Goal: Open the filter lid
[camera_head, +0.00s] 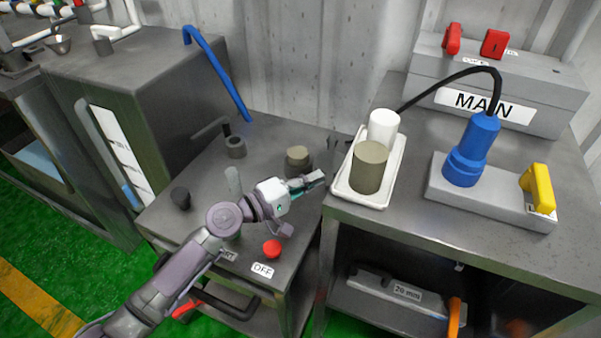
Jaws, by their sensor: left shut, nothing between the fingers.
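No part is labelled as the filter lid, and I cannot tell for sure which one it is. A short brown-grey round cap (298,159) stands on the middle steel bench, just behind and left of my left gripper. My left gripper (316,180) is shut and empty, close to the bench's right edge and left of the white tray. A taller brown-grey cylinder (369,168) and a white cylinder (383,128) stand in the white tray (345,186). My right gripper is not in view.
A red button (271,249) labelled OFF is at the middle bench's front. A grey ring (236,147) and black knob (180,198) stand farther left. The right bench holds a blue plug (472,150), yellow handle (538,188) and MAIN box (487,103). A blue pipe (218,72) rises behind.

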